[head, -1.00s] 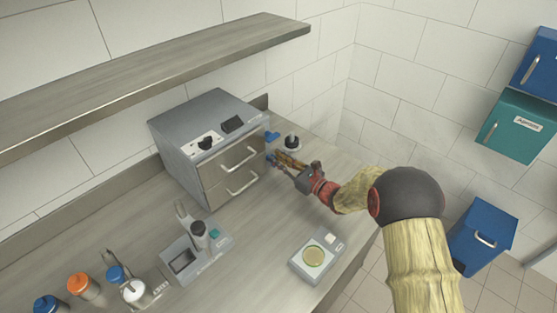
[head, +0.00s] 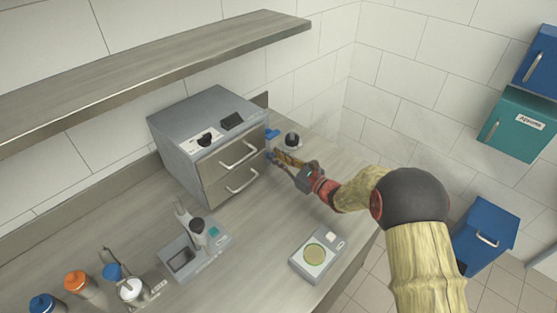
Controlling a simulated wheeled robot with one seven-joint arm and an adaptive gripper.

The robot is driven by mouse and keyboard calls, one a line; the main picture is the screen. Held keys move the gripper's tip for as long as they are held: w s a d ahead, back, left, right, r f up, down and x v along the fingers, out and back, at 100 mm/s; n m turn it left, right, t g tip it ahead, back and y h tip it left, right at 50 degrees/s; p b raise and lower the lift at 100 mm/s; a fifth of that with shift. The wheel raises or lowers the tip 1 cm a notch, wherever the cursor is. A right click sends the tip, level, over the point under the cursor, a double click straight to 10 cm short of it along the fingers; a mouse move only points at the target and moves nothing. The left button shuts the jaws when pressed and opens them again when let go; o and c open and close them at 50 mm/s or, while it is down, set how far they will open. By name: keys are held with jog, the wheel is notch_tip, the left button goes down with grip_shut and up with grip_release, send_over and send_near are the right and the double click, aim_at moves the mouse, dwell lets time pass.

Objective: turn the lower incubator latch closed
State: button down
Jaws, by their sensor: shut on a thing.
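The grey incubator (head: 190,160) stands on the bench against the back wall, with two drawers that have pale bar handles. The exact angle of the lower latch is too small to tell.
A dark-topped round device (head: 292,140) stands close behind my gripper. A scale with a dish (head: 315,256) lies on the bench to the front right. A microscope-like device (head: 195,245) and several capped bottles stand at the left. A shelf (head: 150,70) runs above.

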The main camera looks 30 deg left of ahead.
jog(key=n+b, duration=0.3)
jog(key=s+f+n+b, duration=0.1)
jog(key=n+b, duration=0.1)
jog(key=shift+a, duration=0.15)
jog(key=n+b, duration=0.1)
jog(key=n, duration=0.1)
jog(key=n+b, duration=0.1)
jog(key=n, duration=0.1)
jog(key=shift+s+a+f+b, duration=0.1)
jog(key=shift+s+f+b, duration=0.05)
jog(key=shift+s+b, duration=0.15)
jog(key=n, duration=0.4)
jog(key=shift+s+f, duration=0.2)
jog(key=shift+f, duration=0.15)
jog(key=shift+f+n, duration=0.2)
jog(key=shift+n, duration=0.6)
jog(key=shift+f+n, duration=0.15)
jog(key=shift+n, duration=0.65)
jog(key=shift+s+f, duration=0.1)
jog(key=c, duration=1.9)
grip_release()
jog(key=v, duration=1.2)
